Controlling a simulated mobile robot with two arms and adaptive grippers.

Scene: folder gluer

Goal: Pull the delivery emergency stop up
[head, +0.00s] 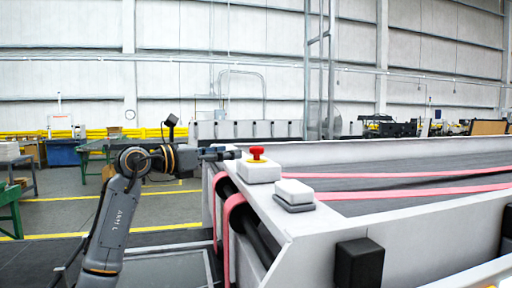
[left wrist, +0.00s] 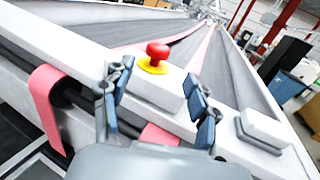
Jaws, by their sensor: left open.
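The delivery emergency stop is a red mushroom button (head: 257,153) on a yellow base, on top of a white box (head: 262,173) at the near left end of the conveyor frame. In the left wrist view the red button (left wrist: 157,51) stands ahead of and between the fingers. My left gripper (head: 230,154) is level with the button and just left of it. In the left wrist view my left gripper (left wrist: 160,100) is open, with its two fingers apart and nothing between them. Whether a fingertip touches the box cannot be told. My right gripper is not in view.
A white and grey box (head: 294,193) sits on the frame to the right of the button. Pink belts (head: 400,190) run along the conveyor, and one loops over the roller at its end (head: 228,215). A dark block (head: 358,263) is on the near side. Open floor lies left.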

